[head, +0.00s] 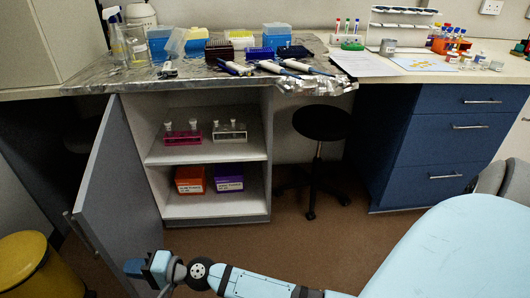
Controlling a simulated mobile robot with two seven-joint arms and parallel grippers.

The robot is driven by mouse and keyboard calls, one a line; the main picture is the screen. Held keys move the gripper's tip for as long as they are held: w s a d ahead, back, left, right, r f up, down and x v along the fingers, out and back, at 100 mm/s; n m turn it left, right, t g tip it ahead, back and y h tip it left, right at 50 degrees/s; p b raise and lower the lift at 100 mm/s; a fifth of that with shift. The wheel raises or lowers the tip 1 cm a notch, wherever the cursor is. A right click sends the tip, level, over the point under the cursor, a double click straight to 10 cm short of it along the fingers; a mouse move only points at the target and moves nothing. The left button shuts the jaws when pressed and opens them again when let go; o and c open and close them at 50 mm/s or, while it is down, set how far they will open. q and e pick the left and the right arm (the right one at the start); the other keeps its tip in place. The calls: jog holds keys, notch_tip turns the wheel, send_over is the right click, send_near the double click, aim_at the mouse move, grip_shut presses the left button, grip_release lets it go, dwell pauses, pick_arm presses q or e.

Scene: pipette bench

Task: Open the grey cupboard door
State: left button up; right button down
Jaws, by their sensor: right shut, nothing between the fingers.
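The grey cupboard door (125,190) stands wide open, swung out to the left. Its bar handle (82,236) shows at the door's outer edge, at lower left. The open cupboard shows a white shelf (205,152) and its interior. My right gripper (134,268) is shut and empty at the bottom of the view, to the right of the handle and apart from it. It overlaps the lower part of the door in the picture; I cannot tell whether it touches the door. My left gripper is not in view.
Racks (182,138) stand on the shelf, with orange (190,180) and purple (229,178) boxes below. A yellow bin (38,268) is at lower left. A black stool (321,124) and blue drawers (440,145) stand to the right. Brown floor (290,240) is clear before the cupboard.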

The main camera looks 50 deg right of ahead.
dwell(0.4)
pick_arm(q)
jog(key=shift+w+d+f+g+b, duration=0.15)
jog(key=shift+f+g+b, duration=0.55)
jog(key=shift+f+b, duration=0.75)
pick_arm(e)
jog(key=v, duration=1.3)
jog(key=shift+s+d, duration=0.25)
jog(key=shift+d, duration=0.05)
